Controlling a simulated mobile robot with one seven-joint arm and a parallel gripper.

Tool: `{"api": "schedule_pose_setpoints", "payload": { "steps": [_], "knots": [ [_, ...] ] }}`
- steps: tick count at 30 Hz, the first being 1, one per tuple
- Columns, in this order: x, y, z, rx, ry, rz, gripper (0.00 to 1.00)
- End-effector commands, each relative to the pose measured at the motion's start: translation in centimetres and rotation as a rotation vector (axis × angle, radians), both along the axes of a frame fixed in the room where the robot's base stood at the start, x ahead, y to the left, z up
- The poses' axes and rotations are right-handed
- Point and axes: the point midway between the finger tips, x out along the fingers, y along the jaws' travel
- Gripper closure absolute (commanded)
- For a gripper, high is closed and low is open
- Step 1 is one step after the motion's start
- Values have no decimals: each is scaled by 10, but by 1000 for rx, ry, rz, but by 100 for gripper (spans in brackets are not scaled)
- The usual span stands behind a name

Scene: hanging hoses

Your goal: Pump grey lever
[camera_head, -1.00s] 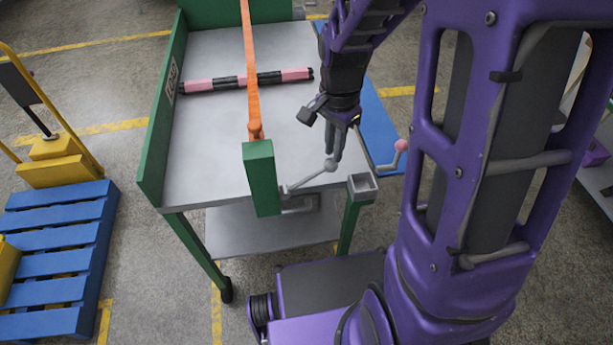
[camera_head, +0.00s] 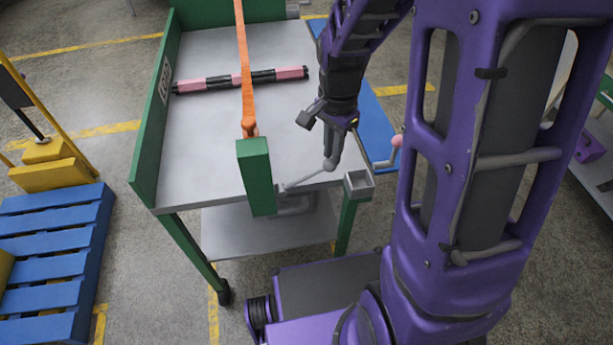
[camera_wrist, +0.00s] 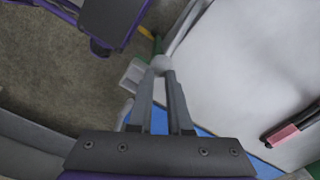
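The grey lever (camera_head: 308,178) is a thin rod at the near edge of a grey-topped cart. It slants up to the right from beside the green post (camera_head: 255,177) and ends in a round grey knob (camera_head: 330,164). My gripper (camera_head: 331,158) reaches down from above, with its fingertips at this knob. In the wrist view the two fingers of my gripper (camera_wrist: 162,74) converge on the knob (camera_wrist: 162,62), closed on it from both sides. The lever rod (camera_wrist: 184,27) runs away from it up to the right. The lever's lower joint is partly hidden by the post.
A pink-knobbed crank (camera_head: 396,142) is right of my gripper. A blue pallet (camera_head: 50,255) is on the floor at left.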

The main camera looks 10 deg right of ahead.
Motion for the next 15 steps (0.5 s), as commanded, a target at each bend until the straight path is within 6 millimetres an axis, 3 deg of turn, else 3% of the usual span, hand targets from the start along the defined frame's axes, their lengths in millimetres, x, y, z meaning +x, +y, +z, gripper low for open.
{"api": "schedule_pose_setpoints", "payload": {
  "steps": [7, 15],
  "knots": [
    [-1, -5, -20, 1, 2, 2, 82],
    [-1, -6, -21, 1, 2, 2, 82]
  ]
}}
